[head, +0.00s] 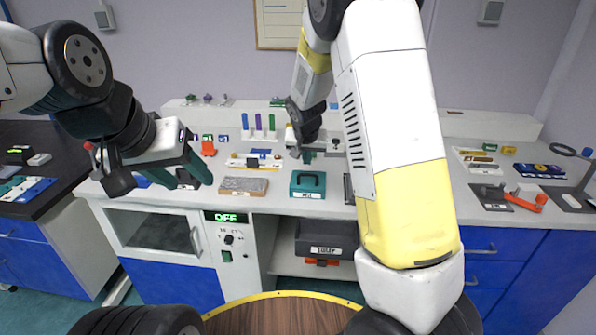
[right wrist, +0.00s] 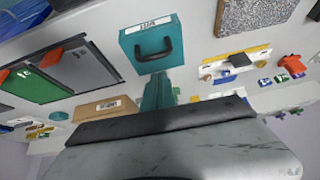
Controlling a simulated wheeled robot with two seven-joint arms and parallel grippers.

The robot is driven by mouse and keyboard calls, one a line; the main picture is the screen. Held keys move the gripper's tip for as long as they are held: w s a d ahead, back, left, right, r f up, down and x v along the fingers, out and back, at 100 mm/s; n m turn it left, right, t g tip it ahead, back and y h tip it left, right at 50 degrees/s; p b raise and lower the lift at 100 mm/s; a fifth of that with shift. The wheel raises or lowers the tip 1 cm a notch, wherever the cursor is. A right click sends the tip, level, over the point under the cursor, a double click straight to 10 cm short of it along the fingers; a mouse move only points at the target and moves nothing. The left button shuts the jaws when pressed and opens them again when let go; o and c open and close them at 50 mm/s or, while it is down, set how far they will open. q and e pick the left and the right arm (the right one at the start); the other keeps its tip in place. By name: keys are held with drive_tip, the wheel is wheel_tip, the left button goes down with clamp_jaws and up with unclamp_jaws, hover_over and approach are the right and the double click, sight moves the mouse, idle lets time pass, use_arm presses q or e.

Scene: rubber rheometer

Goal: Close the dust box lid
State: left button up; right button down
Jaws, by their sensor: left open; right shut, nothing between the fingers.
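A dark grey box (head: 326,240) with a white label sits in the open bay under the bench in the head view; it is probably the dust box. An orange part (head: 320,262) shows at its lower front. The label is too small to read surely, and I cannot tell how its lid stands. My left gripper (head: 188,177) is open and empty above the left bench, well up and left of this box. My right gripper (head: 307,157) is shut and empty, above the bench behind a teal box; its fingers show in the right wrist view (right wrist: 158,95).
The teal handled box (head: 308,186) stands at the bench's front edge, also in the right wrist view (right wrist: 150,43). A grey speckled slab (head: 243,187) lies left of it. An oven (head: 160,231) and control panel reading OFF (head: 227,217) are left of the bay.

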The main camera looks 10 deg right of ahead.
drive_tip(key=s+a+f, duration=0.2)
drive_tip(key=s, duration=0.7)
drive_tip(key=s+d+r+n+y, duration=0.1)
drive_tip(key=s+d+r, duration=0.2)
drive_tip(key=s+r, duration=0.6)
drive_tip(key=s+d+r+n+y, duration=0.2)
drive_tip(key=s+r, duration=0.8)
drive_tip(key=s, duration=0.5)
drive_tip(key=shift+d, duration=0.4)
drive_tip(key=shift+r, duration=0.15)
